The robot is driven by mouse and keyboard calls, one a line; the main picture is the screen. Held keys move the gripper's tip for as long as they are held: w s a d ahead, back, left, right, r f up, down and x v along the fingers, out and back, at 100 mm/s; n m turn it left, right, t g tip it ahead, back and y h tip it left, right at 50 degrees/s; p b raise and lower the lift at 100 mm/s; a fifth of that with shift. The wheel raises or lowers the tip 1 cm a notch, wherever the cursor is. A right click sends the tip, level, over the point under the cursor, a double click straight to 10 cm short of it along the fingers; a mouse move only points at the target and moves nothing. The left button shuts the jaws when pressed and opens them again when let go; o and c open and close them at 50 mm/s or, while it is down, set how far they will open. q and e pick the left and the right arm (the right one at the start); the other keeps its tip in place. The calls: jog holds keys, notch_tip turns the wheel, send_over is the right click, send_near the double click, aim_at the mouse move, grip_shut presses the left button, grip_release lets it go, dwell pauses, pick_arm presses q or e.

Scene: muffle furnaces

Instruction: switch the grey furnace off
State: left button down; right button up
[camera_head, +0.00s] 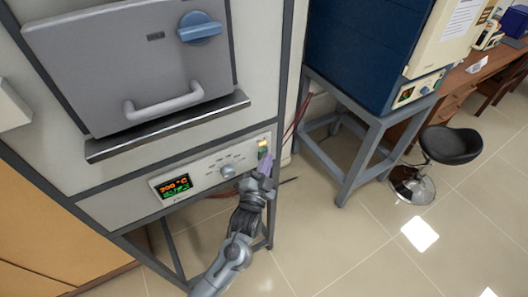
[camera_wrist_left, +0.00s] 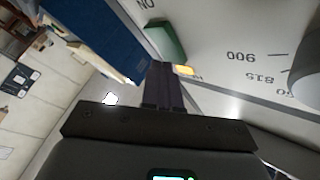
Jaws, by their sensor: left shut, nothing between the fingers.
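The grey furnace (camera_head: 130,60) stands at the left of the head view with its door shut. Its control panel (camera_head: 195,180) has a lit display (camera_head: 174,187) with orange and green digits, the orange ones apparently 300 °C, and a round dial (camera_head: 227,171). A green switch (camera_head: 263,153) sits at the panel's right end; it shows larger in the wrist view (camera_wrist_left: 168,42), beside a lit orange lamp (camera_wrist_left: 184,70). My left gripper (camera_head: 266,165) is shut and empty, its tips close to the switch and lamp; contact cannot be told. My right gripper is not in view.
A blue furnace (camera_head: 360,45) stands on a grey metal stand (camera_head: 355,130) to the right. A black stool (camera_head: 450,145) and a wooden desk (camera_head: 470,80) are further right. The tiled floor between is clear. The grey furnace's door handle (camera_head: 163,102) and ledge (camera_head: 165,127) jut out above the panel.

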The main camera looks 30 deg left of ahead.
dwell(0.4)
pick_arm(q)
jog(key=shift+s+d+f+p, duration=0.1)
jog(key=shift+s+d+p, duration=0.3)
jog(key=shift+d, duration=0.15)
jog(key=shift+s+d, duration=0.1)
jog(key=shift+d, duration=0.05)
jog(key=s+d, duration=0.1)
jog(key=d+p, duration=0.1)
jog(key=s+d, duration=0.1)
jog(key=shift+s+d+f, duration=0.3)
jog(key=shift+s+d, duration=0.05)
jog(key=shift+d, duration=0.05)
